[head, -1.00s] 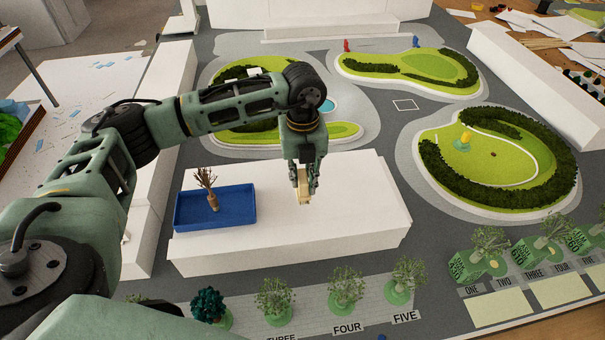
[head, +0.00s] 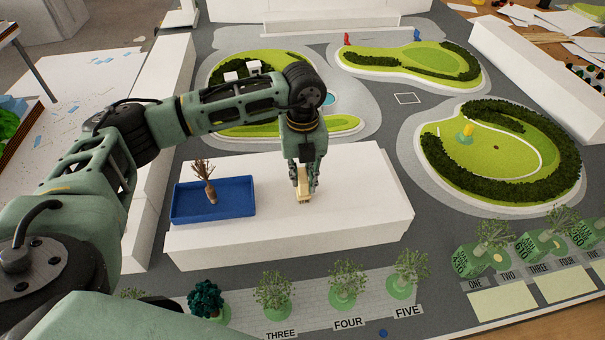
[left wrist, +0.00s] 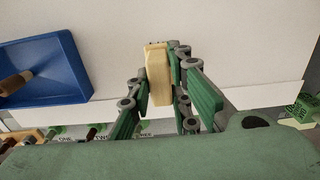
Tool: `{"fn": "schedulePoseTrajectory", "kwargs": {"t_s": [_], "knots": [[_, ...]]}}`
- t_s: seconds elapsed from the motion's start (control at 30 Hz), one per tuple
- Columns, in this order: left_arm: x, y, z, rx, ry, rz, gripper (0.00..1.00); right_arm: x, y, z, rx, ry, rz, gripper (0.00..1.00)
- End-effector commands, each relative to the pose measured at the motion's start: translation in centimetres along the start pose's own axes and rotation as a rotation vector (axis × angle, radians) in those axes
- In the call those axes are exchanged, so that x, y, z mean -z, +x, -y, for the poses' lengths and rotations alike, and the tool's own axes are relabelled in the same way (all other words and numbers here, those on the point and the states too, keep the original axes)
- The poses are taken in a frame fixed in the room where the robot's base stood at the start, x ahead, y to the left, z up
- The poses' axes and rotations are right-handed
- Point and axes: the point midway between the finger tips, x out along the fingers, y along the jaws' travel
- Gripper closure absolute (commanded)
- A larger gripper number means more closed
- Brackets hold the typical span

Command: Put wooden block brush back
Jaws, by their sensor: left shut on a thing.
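A pale wooden block brush (head: 304,188) is in my left gripper (head: 304,178), over the white block-shaped building to the right of the blue tray (head: 214,213). In the left wrist view the brush (left wrist: 157,72) stands out between the green fingers, with a dark edge at its far end. My left gripper (left wrist: 158,85) is shut on it. I cannot tell whether the brush touches the white surface. The blue tray holds a brown brush with a bristly top (head: 205,178); the tray also shows in the left wrist view (left wrist: 58,75). My right gripper is not in view.
The white building top (head: 355,210) is clear right of the tray. Small model trees (head: 345,288) and number labels line the front. Green landscape islands (head: 500,155) lie behind and right. A long white block (head: 535,75) stands at the right.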

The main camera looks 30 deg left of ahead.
Motion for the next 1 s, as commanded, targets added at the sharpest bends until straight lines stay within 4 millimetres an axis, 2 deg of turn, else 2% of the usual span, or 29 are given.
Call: {"fn": "schedulePoseTrajectory", "kwargs": {"t_s": [0.47,0.5,0.73,1.0], "knots": [[0.00,0.52,0.01,0.000,0.000,0.000,1.00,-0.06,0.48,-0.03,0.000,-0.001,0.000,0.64],[0.00,0.47,0.01,0.000,0.000,0.000,0.80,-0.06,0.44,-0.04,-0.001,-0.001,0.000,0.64],[0.00,0.46,0.01,0.000,0.000,0.000,0.60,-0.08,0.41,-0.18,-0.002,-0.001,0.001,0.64],[0.01,0.46,0.00,0.000,0.000,0.000,0.60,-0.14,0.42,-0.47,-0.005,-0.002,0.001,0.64]]}}
